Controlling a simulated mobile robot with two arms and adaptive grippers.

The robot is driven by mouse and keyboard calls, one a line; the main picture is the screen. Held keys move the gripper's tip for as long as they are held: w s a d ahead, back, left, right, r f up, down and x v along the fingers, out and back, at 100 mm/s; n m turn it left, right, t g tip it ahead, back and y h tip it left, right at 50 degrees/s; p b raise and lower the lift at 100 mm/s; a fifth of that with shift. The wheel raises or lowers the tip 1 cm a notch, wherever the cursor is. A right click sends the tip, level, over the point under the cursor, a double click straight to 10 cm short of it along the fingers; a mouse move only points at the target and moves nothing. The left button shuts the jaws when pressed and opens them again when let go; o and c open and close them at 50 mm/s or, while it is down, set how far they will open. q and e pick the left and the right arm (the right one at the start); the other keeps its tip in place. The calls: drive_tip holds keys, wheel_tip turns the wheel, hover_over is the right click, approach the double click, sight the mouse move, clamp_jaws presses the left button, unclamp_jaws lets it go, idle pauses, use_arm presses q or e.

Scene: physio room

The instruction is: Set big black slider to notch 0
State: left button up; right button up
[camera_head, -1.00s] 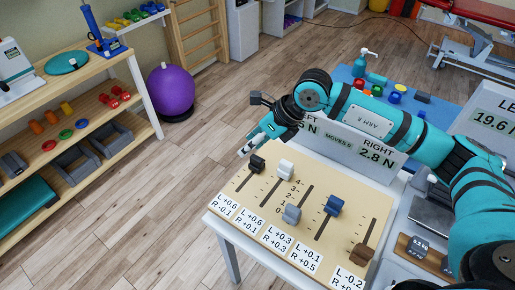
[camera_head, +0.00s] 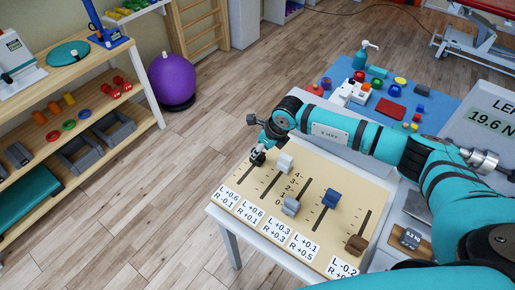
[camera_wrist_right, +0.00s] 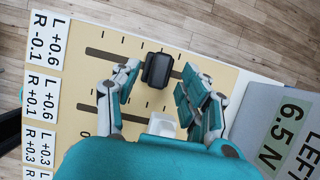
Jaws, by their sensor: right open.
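The big black slider (camera_head: 257,158) is the leftmost knob on the tan slider board (camera_head: 325,170). It sits toward the high-number end of its slot, away from the label L +0.6, R -0.1; I cannot read its exact notch. In the right wrist view the black knob (camera_wrist_right: 158,70) stands between the fingers of my right gripper (camera_wrist_right: 160,84), which is open. In the head view my right gripper (camera_head: 262,147) is right at the knob and partly covers it. I cannot tell whether a finger touches it. My left gripper is not in view.
A white knob (camera_head: 285,163) stands in the slot close beside, also near the gripper in the wrist view (camera_wrist_right: 162,123). Grey (camera_head: 291,205), blue (camera_head: 331,198) and brown (camera_head: 356,244) knobs stand farther right. A display panel (camera_wrist_right: 280,130) stands at the board's far edge.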

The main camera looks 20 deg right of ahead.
drive_tip(key=shift+x, duration=1.5)
drive_tip(key=shift+c, duration=0.2)
clamp_jaws()
